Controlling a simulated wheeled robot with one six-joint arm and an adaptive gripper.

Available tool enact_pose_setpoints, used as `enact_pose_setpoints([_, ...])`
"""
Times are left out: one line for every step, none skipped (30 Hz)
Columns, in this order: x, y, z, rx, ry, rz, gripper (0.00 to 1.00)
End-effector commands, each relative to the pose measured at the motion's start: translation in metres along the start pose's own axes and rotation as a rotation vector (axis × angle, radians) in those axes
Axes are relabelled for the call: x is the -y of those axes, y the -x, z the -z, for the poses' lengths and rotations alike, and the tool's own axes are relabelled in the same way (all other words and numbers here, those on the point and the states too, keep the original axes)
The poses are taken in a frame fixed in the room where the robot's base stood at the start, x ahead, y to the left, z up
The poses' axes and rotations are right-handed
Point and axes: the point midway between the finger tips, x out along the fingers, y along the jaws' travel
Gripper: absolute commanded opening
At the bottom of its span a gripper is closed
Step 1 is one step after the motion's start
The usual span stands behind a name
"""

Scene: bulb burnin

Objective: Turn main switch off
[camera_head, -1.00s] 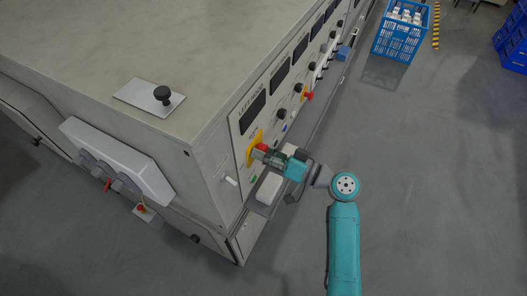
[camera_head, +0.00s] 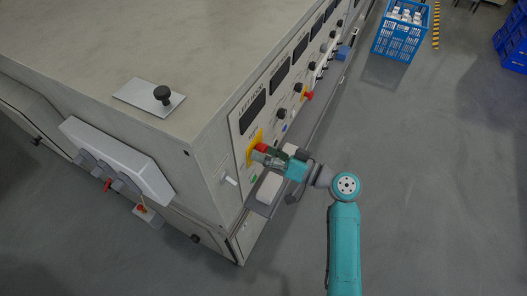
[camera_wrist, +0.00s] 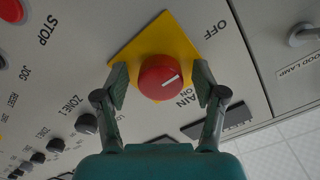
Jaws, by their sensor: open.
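The main switch is a red round knob (camera_wrist: 160,77) on a yellow square plate (camera_wrist: 143,42), with a white pointer line on its face. In the wrist view the words OFF, MAIN and ON are printed around it, and the pointer line slants toward the right, between OFF and ON. In the head view the red knob (camera_head: 261,147) shows on the front panel near the machine's corner. My gripper (camera_wrist: 160,84) is open, with one finger on each side of the knob; I cannot tell whether either finger touches it. The gripper (camera_head: 262,154) also shows in the head view.
The panel continues with black zone knobs (camera_wrist: 86,123), and a red stop button (camera_wrist: 12,10) at upper left. A ledge (camera_head: 262,208) runs below the panel.

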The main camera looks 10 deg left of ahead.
Motion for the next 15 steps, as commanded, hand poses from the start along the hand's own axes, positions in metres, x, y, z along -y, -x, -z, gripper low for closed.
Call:
enact_pose_setpoints([-0.001, 0.004, 0.000, -0.001, -0.001, -0.002, 0.70])
enact_pose_setpoints([-0.001, 0.007, 0.000, -0.001, -0.001, -0.002, 0.70])
enact_pose_setpoints([-0.001, 0.011, 0.000, -0.001, -0.001, -0.002, 0.70])
enact_pose_setpoints([-0.001, 0.016, 0.000, -0.002, -0.002, -0.002, 0.70])
enact_pose_setpoints([-0.001, 0.021, 0.000, -0.003, -0.002, -0.003, 0.70])
enact_pose_setpoints([-0.001, 0.028, 0.000, -0.002, -0.001, -0.003, 0.70])
enact_pose_setpoints([-0.001, 0.034, 0.001, -0.003, 0.000, -0.004, 0.70])
enact_pose_setpoints([-0.001, 0.041, 0.001, -0.003, 0.000, -0.005, 0.70])
enact_pose_setpoints([-0.001, 0.049, 0.000, -0.003, -0.001, -0.004, 0.70])
enact_pose_setpoints([-0.002, 0.055, 0.000, -0.004, -0.002, -0.005, 0.70])
enact_pose_setpoints([-0.001, 0.061, 0.000, -0.003, -0.001, -0.004, 0.70])
enact_pose_setpoints([-0.001, 0.069, 0.000, -0.004, -0.001, -0.005, 0.70])
enact_pose_setpoints([-0.001, 0.074, 0.000, -0.002, 0.000, -0.004, 0.70])
enact_pose_setpoints([-0.001, 0.080, 0.001, -0.003, 0.000, -0.005, 0.70])
enact_pose_setpoints([-0.001, 0.086, 0.000, -0.002, 0.000, -0.004, 0.70])
